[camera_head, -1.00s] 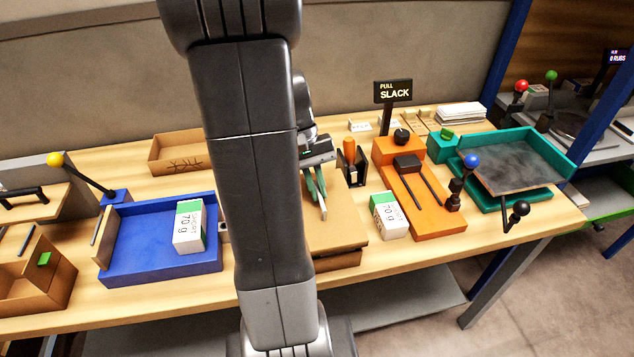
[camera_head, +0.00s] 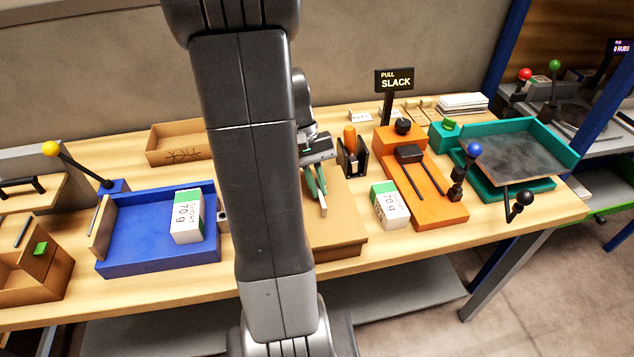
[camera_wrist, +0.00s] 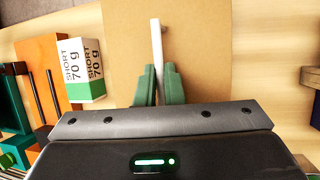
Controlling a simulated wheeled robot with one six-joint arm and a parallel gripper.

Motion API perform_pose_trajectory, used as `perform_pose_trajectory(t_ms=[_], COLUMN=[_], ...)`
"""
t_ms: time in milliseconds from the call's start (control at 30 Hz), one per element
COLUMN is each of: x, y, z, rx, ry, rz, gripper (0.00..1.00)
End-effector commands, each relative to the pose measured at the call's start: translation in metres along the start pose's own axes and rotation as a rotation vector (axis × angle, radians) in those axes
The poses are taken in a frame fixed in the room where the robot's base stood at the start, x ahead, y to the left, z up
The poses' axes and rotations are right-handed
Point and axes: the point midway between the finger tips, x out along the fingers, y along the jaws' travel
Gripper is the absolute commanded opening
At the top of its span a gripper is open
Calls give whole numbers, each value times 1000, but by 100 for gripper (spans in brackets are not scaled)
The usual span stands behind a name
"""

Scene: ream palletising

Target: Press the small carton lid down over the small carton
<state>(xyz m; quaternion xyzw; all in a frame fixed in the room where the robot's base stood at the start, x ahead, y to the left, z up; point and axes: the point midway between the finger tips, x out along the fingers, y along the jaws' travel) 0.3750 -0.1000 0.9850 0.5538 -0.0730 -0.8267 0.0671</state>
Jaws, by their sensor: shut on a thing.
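The small carton lid (camera_head: 338,212) is a flat brown cardboard piece, partly hidden behind my arm in the head view. It fills the middle of the wrist view (camera_wrist: 205,50). It sits over the small carton, of which little or nothing can be told apart beneath it. My gripper (camera_head: 318,198) has green fingers pointing down at the lid's top. In the wrist view my gripper (camera_wrist: 157,85) is shut on a thin pale upright strip (camera_wrist: 156,40) on the lid. Whether the lid is fully seated cannot be told.
A white and green ream (camera_head: 390,205) stands close right of the lid, beside an orange strapping device (camera_head: 430,205). A black holder with an orange-handled tool (camera_head: 352,160) is just behind. A blue tray (camera_head: 130,255) with another ream (camera_head: 187,217) lies left. The table's front edge is close.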

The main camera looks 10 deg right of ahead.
Motion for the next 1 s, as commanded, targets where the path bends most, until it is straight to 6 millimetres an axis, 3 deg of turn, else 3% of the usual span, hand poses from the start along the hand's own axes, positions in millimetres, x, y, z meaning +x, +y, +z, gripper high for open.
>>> perform_pose_trajectory(t_ms=[667, 700, 800, 1000], x=[16, 16, 16, 16], y=[-4, -3, -3, -3], z=[-7, -6, -6, -6], rx=[0, 0, 0, 0], ry=[-1, -1, -1, 0], rz=[0, 0, 0, 0], gripper=[0, 12, 32, 33])
